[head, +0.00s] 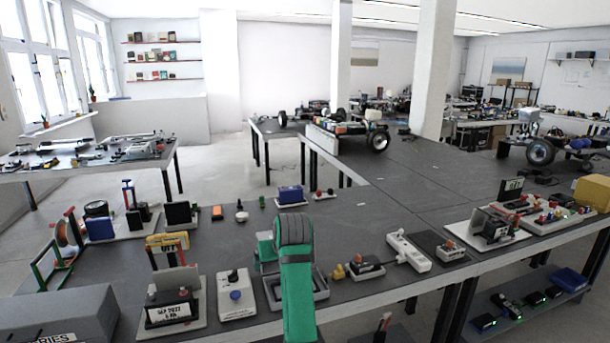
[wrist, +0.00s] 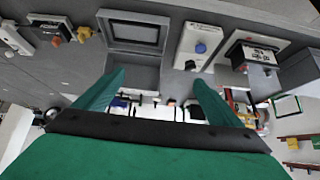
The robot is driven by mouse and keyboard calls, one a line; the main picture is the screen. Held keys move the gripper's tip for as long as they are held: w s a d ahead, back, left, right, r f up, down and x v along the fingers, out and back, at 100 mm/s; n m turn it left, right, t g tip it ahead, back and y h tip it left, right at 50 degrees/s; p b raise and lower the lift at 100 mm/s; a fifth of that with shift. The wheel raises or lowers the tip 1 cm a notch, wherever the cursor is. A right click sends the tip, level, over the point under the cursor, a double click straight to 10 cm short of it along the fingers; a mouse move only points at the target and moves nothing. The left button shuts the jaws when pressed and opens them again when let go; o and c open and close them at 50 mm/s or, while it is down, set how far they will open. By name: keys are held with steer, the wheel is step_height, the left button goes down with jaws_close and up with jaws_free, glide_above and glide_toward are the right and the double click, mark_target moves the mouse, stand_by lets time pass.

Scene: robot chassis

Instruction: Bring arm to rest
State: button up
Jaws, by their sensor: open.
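My green arm (head: 298,290) rises from the bottom centre of the head view and reaches over the near edge of the grey table (head: 350,220). My gripper (wrist: 158,88) shows in the wrist view with its two green fingers wide apart and nothing between them. In the head view the arm's dark rounded joint hides most of the gripper. A grey tray-like frame (wrist: 133,32) lies beyond the fingertips in the wrist view; in the head view it sits partly behind the arm. No contact between the fingers and any object shows.
A white power strip (head: 408,252) and a small device with a yellow connector (head: 340,272) lie right. A blue box (head: 290,195) stands behind.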

steer(key=s+f+m+t, duration=0.1)
steer(key=s+f, duration=0.2)
steer(key=f, duration=0.7)
steer(key=s+f+t, duration=0.1)
steer(key=s+f, duration=0.2)
steer(key=f, duration=0.8)
steer(key=s+d+f+m+t, duration=0.2)
steer(key=s+d+f, duration=0.1)
steer(key=s+f, duration=1.3)
steer(key=s+d+r+t+h, duration=0.1)
steer(key=s, duration=1.1)
steer(key=s+d+r+t+h, duration=0.1)
steer(key=s+d, duration=0.1)
steer(key=s, duration=0.9)
steer(key=s+d+r+t, duration=0.1)
steer(key=s+r+t, duration=0.1)
steer(key=s+r, duration=1.1)
steer(key=s, duration=0.4)
steer(key=shift+s+d+r+m, duration=0.25)
steer(key=shift+s+r+m, duration=0.05)
steer(key=shift+r, duration=0.05)
